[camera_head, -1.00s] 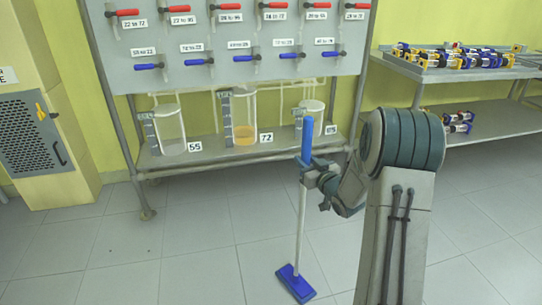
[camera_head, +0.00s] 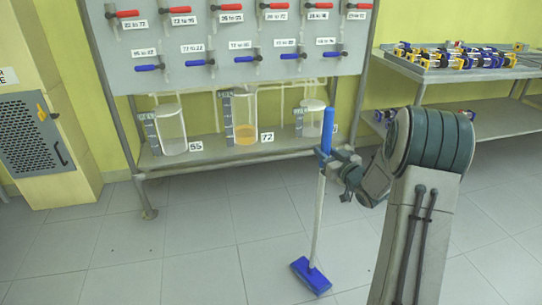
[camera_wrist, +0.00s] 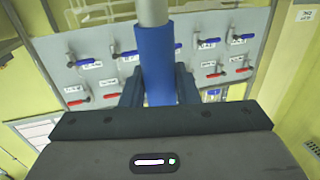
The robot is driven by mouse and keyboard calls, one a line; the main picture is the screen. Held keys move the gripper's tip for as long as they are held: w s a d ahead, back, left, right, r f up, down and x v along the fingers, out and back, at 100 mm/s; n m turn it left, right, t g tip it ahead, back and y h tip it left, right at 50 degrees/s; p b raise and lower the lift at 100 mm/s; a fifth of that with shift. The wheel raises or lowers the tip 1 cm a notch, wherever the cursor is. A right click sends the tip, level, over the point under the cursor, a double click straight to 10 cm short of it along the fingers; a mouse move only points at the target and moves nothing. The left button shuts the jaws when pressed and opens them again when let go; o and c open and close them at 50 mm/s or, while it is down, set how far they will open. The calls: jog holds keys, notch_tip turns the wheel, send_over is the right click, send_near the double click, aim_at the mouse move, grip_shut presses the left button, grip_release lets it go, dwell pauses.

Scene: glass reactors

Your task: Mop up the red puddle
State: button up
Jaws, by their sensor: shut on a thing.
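My gripper (camera_head: 334,158) is shut on the blue handle of the mop (camera_head: 318,215) in the head view. The mop stands almost upright, with a pale pole and a blue rectangular head (camera_head: 311,276) at floor level; I cannot tell if the head touches the floor. In the wrist view the blue grip (camera_wrist: 157,62) sits between the fingers of my gripper (camera_wrist: 158,88). No red puddle shows in either view.
A grey valve panel (camera_head: 235,50) with red and blue handles stands over a shelf holding glass vessels (camera_head: 170,130). A metal table (camera_head: 465,72) with several parts stands at the right. A cream cabinet (camera_head: 40,140) is at the left.

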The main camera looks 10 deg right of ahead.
aim_at(330, 141)
jog(key=shift+r+p, duration=1.1)
jog(key=shift+r, duration=1.15)
